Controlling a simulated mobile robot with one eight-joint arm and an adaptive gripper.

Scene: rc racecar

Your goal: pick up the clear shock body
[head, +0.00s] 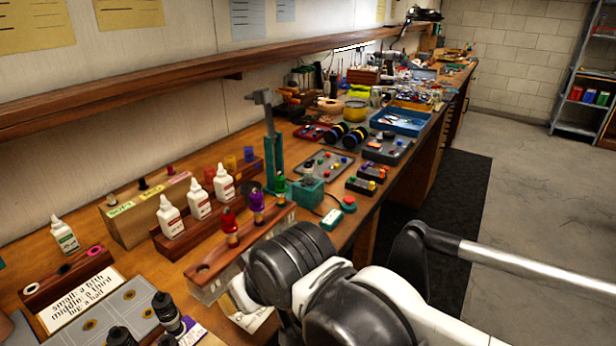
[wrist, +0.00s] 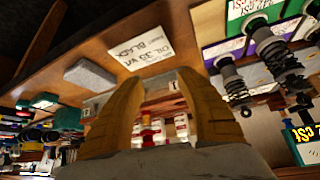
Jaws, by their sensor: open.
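In the wrist view, the two tan fingers of my gripper (wrist: 152,88) stand wide apart with nothing held between them. In the head view the gripper is hidden behind my dark arm joints. I cannot pick out a clear shock body for certain in either view. In the head view, a red shock body (head: 230,222), a purple one (head: 257,207) and a green one (head: 280,184) stand along a wooden rack (head: 222,258). The rack's near end has an empty-looking dark hole. Beyond the fingers, the wrist view shows part of a wooden rack and white bottles (wrist: 152,130).
White bottles (head: 198,200) stand on a wooden stand behind the rack. A green press (head: 273,150) stands farther along the bench. A printed card (wrist: 146,48) lies beyond the fingers.

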